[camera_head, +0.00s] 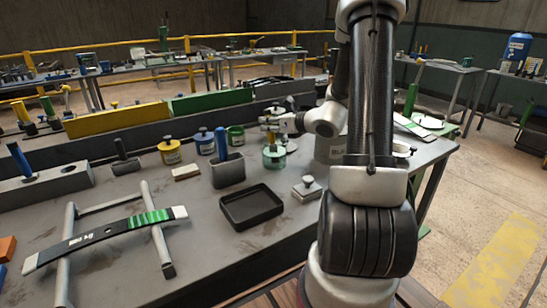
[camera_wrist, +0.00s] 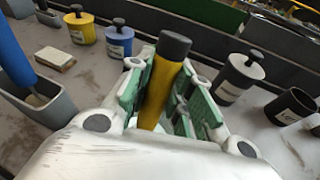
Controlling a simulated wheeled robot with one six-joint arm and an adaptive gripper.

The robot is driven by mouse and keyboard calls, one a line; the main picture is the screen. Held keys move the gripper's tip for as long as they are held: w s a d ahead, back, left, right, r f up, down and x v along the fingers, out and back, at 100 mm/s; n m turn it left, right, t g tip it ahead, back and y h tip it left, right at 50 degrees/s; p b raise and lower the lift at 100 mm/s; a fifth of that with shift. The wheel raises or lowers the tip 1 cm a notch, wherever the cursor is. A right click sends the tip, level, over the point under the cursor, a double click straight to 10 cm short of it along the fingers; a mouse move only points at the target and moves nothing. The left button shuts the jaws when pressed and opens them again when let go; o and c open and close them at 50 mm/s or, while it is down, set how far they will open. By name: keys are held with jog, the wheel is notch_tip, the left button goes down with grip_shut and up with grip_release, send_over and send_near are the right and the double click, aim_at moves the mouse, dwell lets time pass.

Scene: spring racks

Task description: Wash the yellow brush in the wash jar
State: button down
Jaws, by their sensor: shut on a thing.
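In the wrist view the yellow brush (camera_wrist: 157,95) is a yellow handle with a dark end, between the green-padded fingers of my gripper (camera_wrist: 165,92). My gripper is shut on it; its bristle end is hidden. In the head view my gripper (camera_head: 274,122) is above the bench, over a green jar (camera_head: 274,157) with a label. I cannot tell which vessel is the wash jar, or whether the brush is inside one.
A blue-handled brush (camera_head: 221,143) stands in a grey holder (camera_head: 228,171). A yellow jar (camera_head: 170,152) and a blue jar (camera_head: 204,141) stand left. A black tray (camera_head: 226,208) lies in front. A ski (camera_head: 105,232) rests on bars at left.

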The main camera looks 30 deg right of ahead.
aim_at(269, 112)
dwell(0.3)
jog(key=shift+r, duration=3.75)
jog(key=shift+r, duration=3)
jog(key=shift+a, duration=0.1)
